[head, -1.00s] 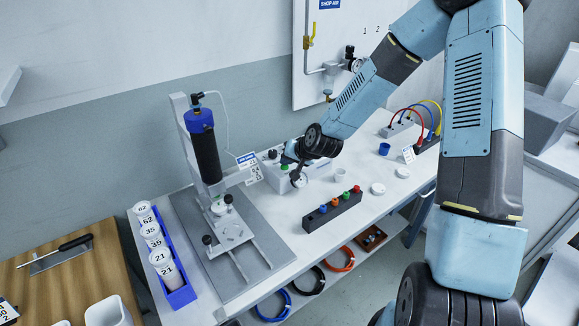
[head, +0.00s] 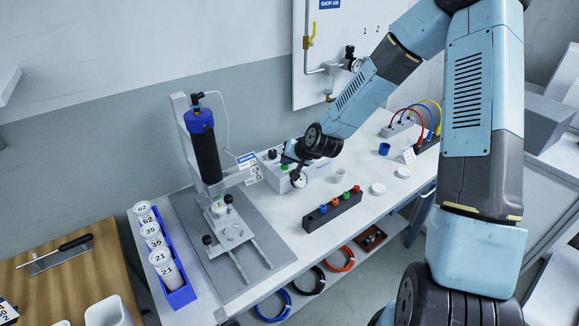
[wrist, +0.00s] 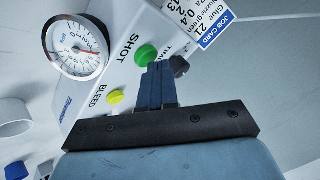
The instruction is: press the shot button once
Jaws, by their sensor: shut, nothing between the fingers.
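The green shot button (wrist: 146,54) sits on the white control box (wrist: 112,75) beside the printed word SHOT. It also shows as a small green spot in the head view (head: 284,167). My gripper (wrist: 158,68) is shut and empty. In the wrist view its fingertips overlap the lower right edge of the button, between it and the dark timer knob (wrist: 179,65). I cannot tell whether the tips touch the button or hover over it. In the head view my gripper (head: 289,158) is just above the box, partly hiding it.
A yellow bleed button (wrist: 116,97) and a round pressure gauge (wrist: 76,45) are close by on the box. A job card (wrist: 205,18) stands behind. A dispenser stand with a black barrel (head: 206,155) is left of the box, and a dark block with coloured knobs (head: 333,212) is in front.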

